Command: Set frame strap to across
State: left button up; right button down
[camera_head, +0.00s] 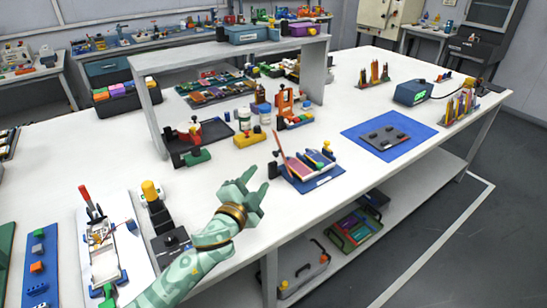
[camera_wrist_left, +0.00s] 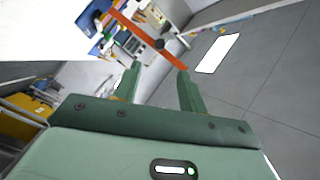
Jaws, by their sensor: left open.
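A blue frame (camera_head: 322,182) lies near the table's front edge, with pinkish and dark pieces on it. An orange-red strap (camera_head: 281,147) stands up at a tilt at its left end. In the left wrist view, an orange-red bar (camera_wrist_left: 128,24), seemingly this strap, runs diagonally beyond my fingertips, with a dark knob (camera_wrist_left: 158,43) on it. My left gripper (camera_head: 262,178) is just left of the frame, open and empty. In the wrist view its open fingers (camera_wrist_left: 159,72) point toward the bar; contact cannot be told. My right gripper is not in view.
A blue mat (camera_head: 361,131) with a dark plate lies to the right. Behind are a yellow block (camera_head: 250,140), an orange stand (camera_head: 289,108) and a raised grey shelf (camera_head: 235,49). Clear white tabletop lies between the frame and the mat.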

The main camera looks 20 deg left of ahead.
aim_at(275, 156)
pick_arm(q)
jog(key=w+b, duration=0.1)
jog(key=w, duration=0.2)
jog(key=w+b, duration=0.1)
jog(key=w, duration=0.3)
jog(key=w+d+b, duration=0.1)
jog(key=w, duration=0.3)
